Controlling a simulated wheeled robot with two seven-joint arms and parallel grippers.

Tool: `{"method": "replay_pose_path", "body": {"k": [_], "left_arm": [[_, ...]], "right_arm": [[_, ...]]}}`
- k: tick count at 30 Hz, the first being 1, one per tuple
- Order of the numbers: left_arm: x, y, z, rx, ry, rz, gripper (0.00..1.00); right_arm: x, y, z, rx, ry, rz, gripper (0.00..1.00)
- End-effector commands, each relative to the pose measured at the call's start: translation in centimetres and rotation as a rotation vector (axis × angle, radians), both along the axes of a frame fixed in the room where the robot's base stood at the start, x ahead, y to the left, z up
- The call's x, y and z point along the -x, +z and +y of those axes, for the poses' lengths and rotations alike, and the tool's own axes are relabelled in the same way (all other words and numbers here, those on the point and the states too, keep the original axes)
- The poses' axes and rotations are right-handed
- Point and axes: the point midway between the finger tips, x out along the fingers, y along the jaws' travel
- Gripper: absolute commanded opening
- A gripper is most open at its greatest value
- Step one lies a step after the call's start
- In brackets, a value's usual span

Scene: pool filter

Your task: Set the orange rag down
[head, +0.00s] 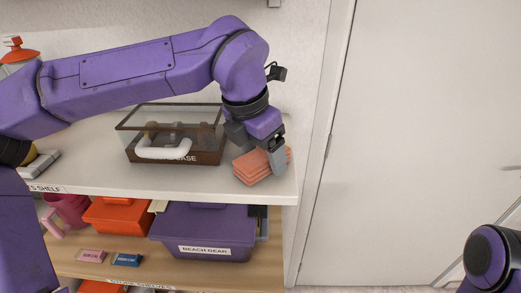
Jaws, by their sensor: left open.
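The orange rag (249,172) is a folded, ribbed stack on the white shelf top, close to its right end. My left gripper (262,157) points down at the rag, with its grey fingers around or just over the rag's upper right part. The fingers are open, and one finger hides part of the rag. I cannot tell whether a finger touches it. My right gripper is not in view; only part of my right arm shows at the lower right.
A glass-lidded case (206,140) with a white handle-like piece at its front stands left of the rag. Below, a wooden shelf holds a purple beach gear box (205,222), an orange bin (120,217) and small packets. A white door (430,140) is at right.

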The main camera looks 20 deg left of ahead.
Motion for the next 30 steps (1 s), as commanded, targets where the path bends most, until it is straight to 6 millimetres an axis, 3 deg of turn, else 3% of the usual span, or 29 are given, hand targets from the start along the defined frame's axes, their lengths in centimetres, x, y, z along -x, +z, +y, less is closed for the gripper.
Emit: {"method": "replay_pose_path", "body": {"k": [4, 8, 15, 21, 30], "left_arm": [[0.1, 1.1, 0.1, 0.0, 0.001, -0.003, 0.78], [1.1, 3.3, 0.6, 0.002, 0.001, -0.006, 0.78], [7.3, 2.9, 4.2, 0.002, 0.0, -0.006, 0.78], [10.5, 3.1, 5.9, 0.0, -0.001, -0.003, 0.78], [11.2, 3.3, 6.3, 0.0, 0.0, 0.0, 0.78]], "right_arm": [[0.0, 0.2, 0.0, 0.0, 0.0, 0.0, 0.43], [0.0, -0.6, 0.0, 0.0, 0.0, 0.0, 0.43], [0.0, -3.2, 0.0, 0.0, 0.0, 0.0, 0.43], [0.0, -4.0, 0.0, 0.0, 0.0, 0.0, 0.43], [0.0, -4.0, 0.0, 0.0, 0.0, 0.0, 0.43]]}}
